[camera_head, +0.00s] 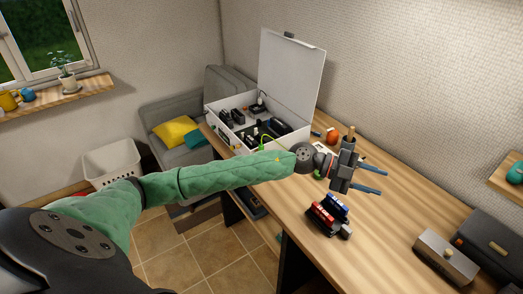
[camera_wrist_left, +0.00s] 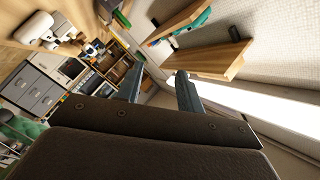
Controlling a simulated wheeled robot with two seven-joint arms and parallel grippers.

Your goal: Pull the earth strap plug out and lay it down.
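A thin green-yellow lead, which looks like the earth strap (camera_head: 272,139), arches at the near right edge of an open white case (camera_head: 291,74). Its plug is too small to make out, and my left arm covers part of that area. My left gripper (camera_head: 383,182) is to the right of the case, above the wooden table, pointing right. Its two blue-grey fingers are apart with nothing between them. The left wrist view also shows the gripper (camera_wrist_left: 158,86) open and empty, facing shelves and the room. My right gripper is not in view.
Red and blue blocks (camera_head: 327,214) lie on the table (camera_head: 373,240) below my left gripper. An orange round object (camera_head: 332,136) stands behind it. A grey box (camera_head: 445,256) is at the front right. The table between is largely clear.

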